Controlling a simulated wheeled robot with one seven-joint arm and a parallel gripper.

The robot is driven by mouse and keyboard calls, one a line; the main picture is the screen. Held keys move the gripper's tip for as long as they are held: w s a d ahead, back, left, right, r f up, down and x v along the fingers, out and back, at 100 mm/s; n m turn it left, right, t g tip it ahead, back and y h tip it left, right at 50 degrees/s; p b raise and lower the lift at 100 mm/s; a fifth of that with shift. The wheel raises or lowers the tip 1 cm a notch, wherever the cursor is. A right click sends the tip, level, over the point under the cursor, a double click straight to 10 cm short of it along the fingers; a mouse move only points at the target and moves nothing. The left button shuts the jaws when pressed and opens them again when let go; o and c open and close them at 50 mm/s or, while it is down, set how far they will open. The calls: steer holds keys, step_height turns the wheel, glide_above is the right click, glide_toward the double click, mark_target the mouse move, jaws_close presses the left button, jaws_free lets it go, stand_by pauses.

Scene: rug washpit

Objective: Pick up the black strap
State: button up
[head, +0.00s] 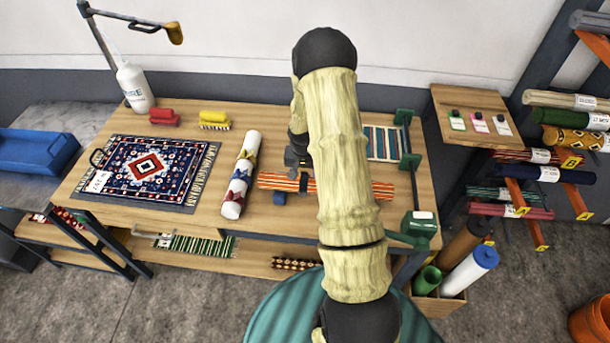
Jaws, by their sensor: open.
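A dark band (303,183) crosses the orange striped rolled rug (275,181) near the middle of the table; it looks like the black strap. My gripper (297,163) is open, dark, and just behind or above the striped roll, close to the band. My arm hides part of the roll and the table to its right. I cannot tell whether the fingers touch the roll.
Red (164,116) and yellow (214,120) brushes and a white bottle (135,88) stand behind. A green frame (410,160) edges the right side.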

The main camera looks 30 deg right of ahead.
stand_by(0.5)
jaws_close()
steer(key=shift+r, duration=0.1)
step_height(320, 180, up, 10)
steer(key=b, duration=0.3)
steer(key=shift+w, duration=0.1)
stand_by(0.7)
